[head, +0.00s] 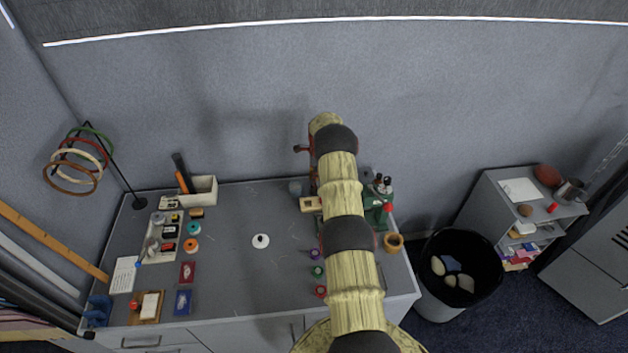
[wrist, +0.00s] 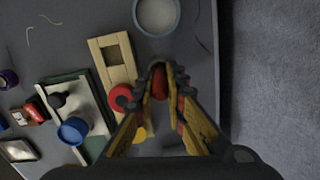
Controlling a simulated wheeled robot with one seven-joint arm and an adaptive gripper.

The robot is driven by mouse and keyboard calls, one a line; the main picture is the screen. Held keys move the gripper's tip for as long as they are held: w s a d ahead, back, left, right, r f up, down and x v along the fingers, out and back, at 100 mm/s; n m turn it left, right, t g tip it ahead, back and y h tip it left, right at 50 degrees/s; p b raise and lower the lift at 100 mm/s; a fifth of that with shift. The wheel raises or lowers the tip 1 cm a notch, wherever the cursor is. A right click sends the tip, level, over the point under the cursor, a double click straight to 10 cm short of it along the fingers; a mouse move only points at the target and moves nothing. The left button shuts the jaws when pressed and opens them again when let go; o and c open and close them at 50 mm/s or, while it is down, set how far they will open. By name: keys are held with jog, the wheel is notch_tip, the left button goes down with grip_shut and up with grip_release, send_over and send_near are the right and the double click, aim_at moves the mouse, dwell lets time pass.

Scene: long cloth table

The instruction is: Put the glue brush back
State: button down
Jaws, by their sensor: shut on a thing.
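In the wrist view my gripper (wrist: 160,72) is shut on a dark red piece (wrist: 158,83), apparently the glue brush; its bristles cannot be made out.
The table's back edge is close on the right in the wrist view. A black bin (head: 432,302) stands right of the table (head: 235,285). The table's middle is mostly clear.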

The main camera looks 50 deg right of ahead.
jog(key=shift+f, duration=0.55)
jog(key=shift+f, duration=0.1)
jog(key=c, duration=1.8)
grip_release()
